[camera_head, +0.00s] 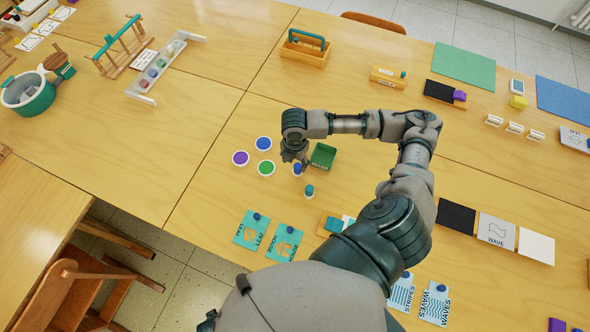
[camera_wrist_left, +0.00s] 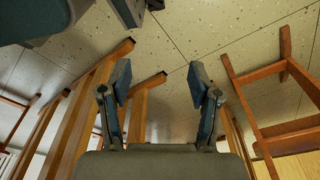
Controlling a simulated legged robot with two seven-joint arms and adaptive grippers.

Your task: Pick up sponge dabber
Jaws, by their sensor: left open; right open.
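Two small capped pieces that look like sponge dabbers stand on the wooden table in the head view: a blue-topped dabber (camera_head: 297,169) and a teal-topped dabber (camera_head: 308,191) in front of it. My right gripper (camera_head: 297,158) is open, pointing down just above and behind the blue-topped dabber; whether its fingers touch it cannot be told. A small green box (camera_head: 323,156) stands right beside the gripper. My left gripper (camera_wrist_left: 160,84) is open and empty in the left wrist view, away from the tabletop, with floor and chair legs beyond it.
Purple, blue and green paint pots (camera_head: 265,168) stand left of my right gripper. Teal cards (camera_head: 267,237) lie in front. A wooden caddy (camera_head: 305,47) stands at the back. A wooden chair (camera_head: 70,295) is at lower left. The table left of the pots is clear.

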